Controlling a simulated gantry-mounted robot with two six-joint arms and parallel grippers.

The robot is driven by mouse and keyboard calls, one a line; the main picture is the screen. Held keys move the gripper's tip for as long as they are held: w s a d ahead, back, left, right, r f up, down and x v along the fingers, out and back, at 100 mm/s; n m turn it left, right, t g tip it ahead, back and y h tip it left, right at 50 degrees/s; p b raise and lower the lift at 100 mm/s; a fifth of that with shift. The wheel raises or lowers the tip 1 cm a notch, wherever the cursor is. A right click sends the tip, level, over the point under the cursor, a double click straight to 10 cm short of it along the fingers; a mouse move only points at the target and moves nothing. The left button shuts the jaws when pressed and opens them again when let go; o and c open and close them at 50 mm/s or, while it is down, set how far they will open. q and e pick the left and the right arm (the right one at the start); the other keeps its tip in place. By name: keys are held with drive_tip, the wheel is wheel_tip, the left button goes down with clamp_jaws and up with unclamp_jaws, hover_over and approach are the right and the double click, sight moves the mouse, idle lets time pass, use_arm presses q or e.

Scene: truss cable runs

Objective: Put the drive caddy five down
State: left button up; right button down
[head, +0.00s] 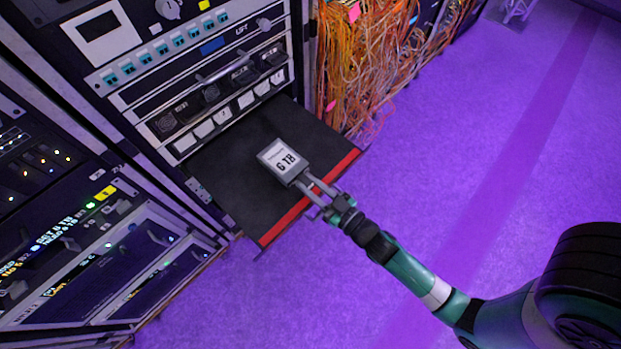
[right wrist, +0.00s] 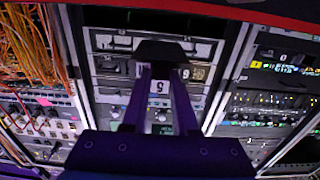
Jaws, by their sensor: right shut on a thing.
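I cannot tell whether the caddy touches the shelf. In the right wrist view, a dark block (right wrist: 165,50) sits at the tips of my two fingers, and a white "5" label shows between them. My left gripper is not in view.
A rack with drive bays (head: 225,115) and switches rises behind the shelf. Orange cables (head: 370,60) hang to its right. Another rack with lit panels (head: 100,250) stands at left. The purple floor (head: 480,160) is open at right. The shelf around the caddy is bare.

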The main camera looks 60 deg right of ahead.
drive_tip(key=shift+w+d+f, duration=0.25)
drive_tip(key=shift+d+f, duration=0.3)
drive_tip(key=shift+f, duration=0.2)
drive_tip(key=shift+w+d+f, duration=0.2)
drive_tip(key=shift+d+f, duration=0.3)
drive_tip(key=shift+f, duration=0.2)
wheel_tip(320, 180, down, 3)
drive_tip(key=b, duration=0.3)
drive_tip(key=shift+f, duration=0.15)
drive_tip(key=c, duration=0.7)
unclamp_jaws()
